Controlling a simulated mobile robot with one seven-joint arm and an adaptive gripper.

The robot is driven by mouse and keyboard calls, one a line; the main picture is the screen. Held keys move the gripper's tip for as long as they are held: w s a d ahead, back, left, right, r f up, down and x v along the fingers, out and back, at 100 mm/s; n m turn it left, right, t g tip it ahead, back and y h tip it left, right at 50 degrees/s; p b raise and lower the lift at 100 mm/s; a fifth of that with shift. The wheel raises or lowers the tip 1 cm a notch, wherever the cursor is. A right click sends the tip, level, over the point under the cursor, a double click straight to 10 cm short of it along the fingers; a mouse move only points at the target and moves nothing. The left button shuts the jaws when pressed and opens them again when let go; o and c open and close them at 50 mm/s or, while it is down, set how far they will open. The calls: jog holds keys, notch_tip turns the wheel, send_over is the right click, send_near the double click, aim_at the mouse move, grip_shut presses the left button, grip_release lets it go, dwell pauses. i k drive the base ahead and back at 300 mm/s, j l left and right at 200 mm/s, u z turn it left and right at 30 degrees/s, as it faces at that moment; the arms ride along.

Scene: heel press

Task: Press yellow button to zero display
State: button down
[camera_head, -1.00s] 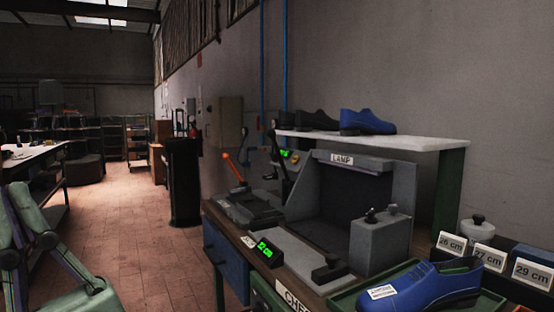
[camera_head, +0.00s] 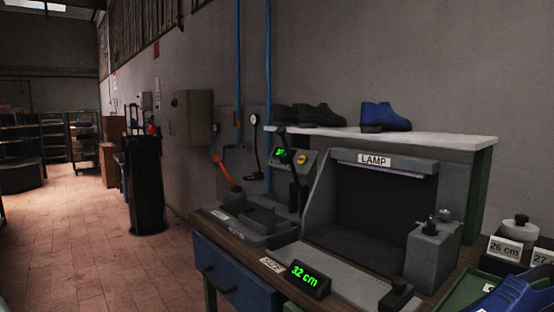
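A small round yellow button (camera_head: 302,159) sits on the right part of a grey control panel behind the bench. A small lit green display (camera_head: 280,152) is on the left part of that panel. A black-knobbed lever (camera_head: 281,135) stands in front of the panel and partly covers it, and the digits are too small to read surely. A second, larger display (camera_head: 304,279) on the bench front reads "32 cm" in green. My gripper is not in view.
An orange-handled lever (camera_head: 222,172) stands left of the panel on a grey press base (camera_head: 240,222). A grey lamp hood (camera_head: 374,205) stands to the right. A white shelf (camera_head: 400,140) holds shoes above. Tiled floor (camera_head: 80,250) at left is open.

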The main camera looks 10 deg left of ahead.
aim_at(302, 158)
jog(key=i+j, duration=0.1)
jog(key=j, duration=0.35)
jog(key=i+j+u, duration=0.1)
jog(key=j, duration=0.3)
jog(key=i+j, duration=0.15)
jog(key=j, duration=0.3)
jog(key=i+j+u, duration=0.1)
jog(key=j, duration=0.3)
jog(key=i+j, duration=0.2)
jog(key=j, duration=0.2)
jog(key=i+j+u, duration=0.1)
jog(key=j, duration=0.3)
jog(key=i+j, duration=0.2)
jog(key=j, duration=0.2)
